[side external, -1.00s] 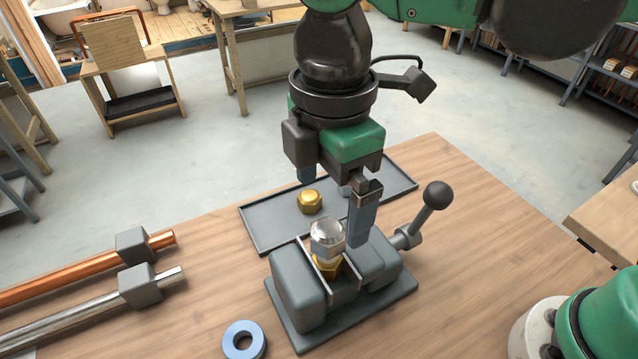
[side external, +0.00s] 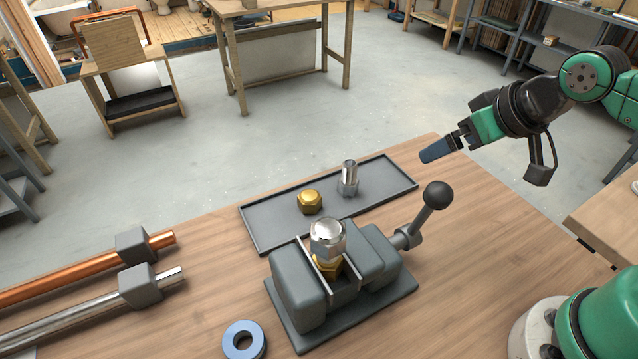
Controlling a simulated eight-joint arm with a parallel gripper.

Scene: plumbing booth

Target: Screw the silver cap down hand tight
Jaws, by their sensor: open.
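The silver cap (side external: 327,234) sits upright on top of a brass fitting (side external: 328,266) held between the jaws of the grey vise (side external: 300,284). Whether any thread shows between cap and fitting is too small to tell. My gripper (side external: 436,152) is open and empty, well away from the cap, up and to the right beyond the tray's right end. Its fingers point left and partly overlap each other in this view.
A dark tray (side external: 272,236) behind the vise holds a brass cap (side external: 310,201) and a silver fitting (side external: 348,178). The vise's ball-ended lever (side external: 437,195) sticks up at right. Copper and steel pipes lie at left; a blue-grey ring (side external: 243,341) lies in front.

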